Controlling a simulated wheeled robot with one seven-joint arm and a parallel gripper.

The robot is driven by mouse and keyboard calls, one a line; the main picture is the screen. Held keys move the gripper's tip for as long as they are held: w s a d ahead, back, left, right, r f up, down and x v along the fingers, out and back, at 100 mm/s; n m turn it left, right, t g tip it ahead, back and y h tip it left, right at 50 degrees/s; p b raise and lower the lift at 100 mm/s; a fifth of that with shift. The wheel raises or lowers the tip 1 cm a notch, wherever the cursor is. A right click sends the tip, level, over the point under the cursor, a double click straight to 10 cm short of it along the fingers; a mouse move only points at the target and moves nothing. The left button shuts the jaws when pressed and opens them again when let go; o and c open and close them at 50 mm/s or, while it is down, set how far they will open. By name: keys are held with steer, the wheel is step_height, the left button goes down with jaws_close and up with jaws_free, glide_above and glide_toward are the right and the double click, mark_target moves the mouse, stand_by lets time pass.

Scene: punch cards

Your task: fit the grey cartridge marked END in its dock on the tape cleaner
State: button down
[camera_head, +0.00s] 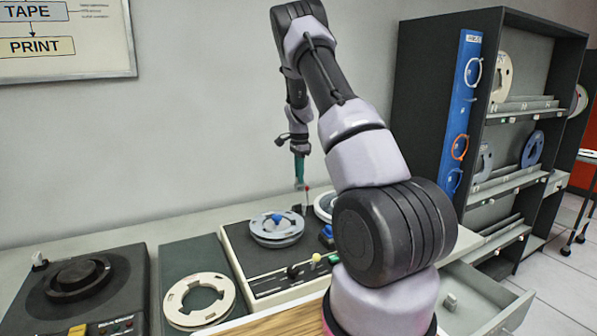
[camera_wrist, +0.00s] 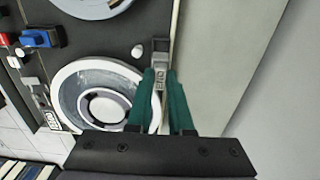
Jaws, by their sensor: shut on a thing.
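The grey cartridge (camera_wrist: 160,78), with END lettered on it, is between the teal fingers of my gripper (camera_wrist: 163,74) in the wrist view. My gripper is shut on it. In the head view my gripper (camera_head: 300,185) points down over the far edge of the dark-topped deck (camera_head: 240,250), which appears to be the tape cleaner. In the wrist view the cartridge is by the deck's edge (camera_wrist: 145,25), beside a reel (camera_wrist: 72,88). I cannot make out the dock, or whether the cartridge touches the deck.
A reel with a blue hub (camera_head: 276,228) lies on the deck. Blue and red switches (camera_wrist: 40,38) and a white knob (camera_wrist: 137,51) stand up from it. A loose cream ring (camera_head: 198,300) and another dark machine (camera_head: 75,290) are at left. The wall is close behind.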

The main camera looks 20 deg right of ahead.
mark_target(299, 186)
steer(key=shift+f, duration=2.5)
steer(key=shift+f, duration=1.65)
steer(key=c, duration=0.7)
jaws_free()
steer(key=shift+c, duration=0.2)
steer(key=shift+c, duration=0.9)
steer(key=shift+r, duration=0.1)
steer(key=shift+r, duration=3.9)
